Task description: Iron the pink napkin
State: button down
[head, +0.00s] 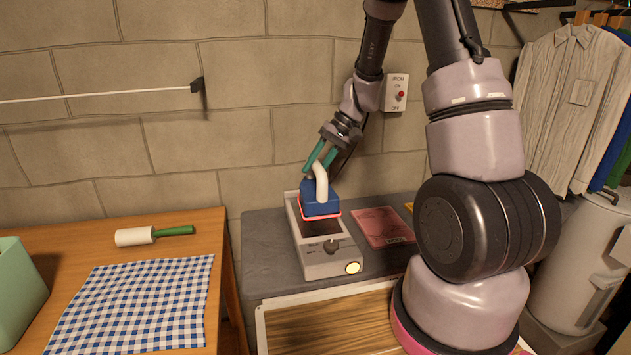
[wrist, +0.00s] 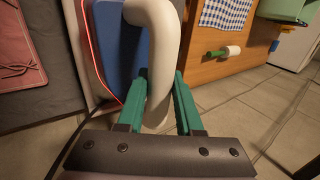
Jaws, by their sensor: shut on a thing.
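The iron (head: 320,200) has a blue body, a white curved handle and a glowing red line around its base. It is on or just above a grey stand (head: 322,258) with a knob and a lit yellow lamp; I cannot tell whether they touch. My gripper (head: 322,156) has its green fingers shut on the iron's handle. In the wrist view my gripper (wrist: 158,100) has the white handle (wrist: 158,60) between its fingers, with the blue body (wrist: 120,50) beyond. The pink napkin (head: 382,227) lies flat on the grey surface, right of the stand.
A wall switch marked iron (head: 396,93) is behind. Shirts (head: 570,100) hang at right. My arm hides part of the grey surface (head: 265,245).

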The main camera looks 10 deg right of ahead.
jog(key=shift+r, duration=5.1)
